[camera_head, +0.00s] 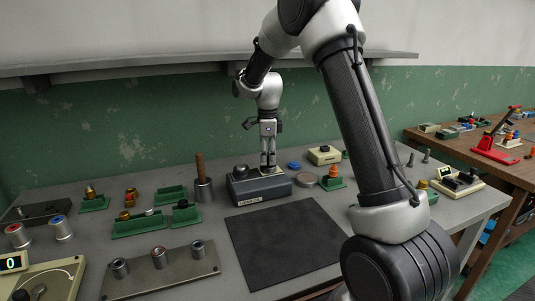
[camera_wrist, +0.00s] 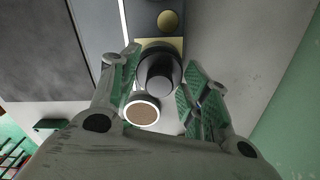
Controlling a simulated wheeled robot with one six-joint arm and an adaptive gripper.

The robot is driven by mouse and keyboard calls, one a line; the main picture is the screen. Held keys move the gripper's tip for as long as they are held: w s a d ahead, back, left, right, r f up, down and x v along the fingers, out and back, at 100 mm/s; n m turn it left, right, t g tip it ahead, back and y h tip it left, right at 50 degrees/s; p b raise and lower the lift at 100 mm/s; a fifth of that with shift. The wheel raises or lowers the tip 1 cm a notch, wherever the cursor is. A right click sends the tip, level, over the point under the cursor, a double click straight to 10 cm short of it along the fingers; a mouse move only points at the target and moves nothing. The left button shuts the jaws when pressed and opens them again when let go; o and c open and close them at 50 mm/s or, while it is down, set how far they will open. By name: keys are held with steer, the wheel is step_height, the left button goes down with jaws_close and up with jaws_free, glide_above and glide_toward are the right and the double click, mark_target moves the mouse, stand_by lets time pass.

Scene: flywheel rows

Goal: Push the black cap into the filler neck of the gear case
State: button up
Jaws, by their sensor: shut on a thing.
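The gear case (camera_head: 262,189) is a dark grey box with a pale label, standing at the back middle of the bench. Its end also shows at the top of the wrist view (camera_wrist: 143,17), with a round brass-coloured part (camera_wrist: 168,21) on it. My gripper (camera_head: 267,169) points straight down over the right part of the case. The filler neck is hidden beneath the cap and fingers, so I cannot tell how deep the cap sits.
A round tin with a brown top (camera_wrist: 143,113) lies close beside the case. A blue cap (camera_head: 294,165) and a cream box (camera_head: 324,155) stand to the right. The dark mat (camera_head: 285,243) in front is clear.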

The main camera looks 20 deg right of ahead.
mark_target(268, 154)
steer(key=shift+f, duration=0.45)
steer(key=shift+r, duration=0.15)
steer(key=shift+r, duration=0.75)
steer(key=shift+f, duration=0.85)
stand_by(0.9)
steer(key=o, duration=1.1)
step_height(268, 154, up, 12)
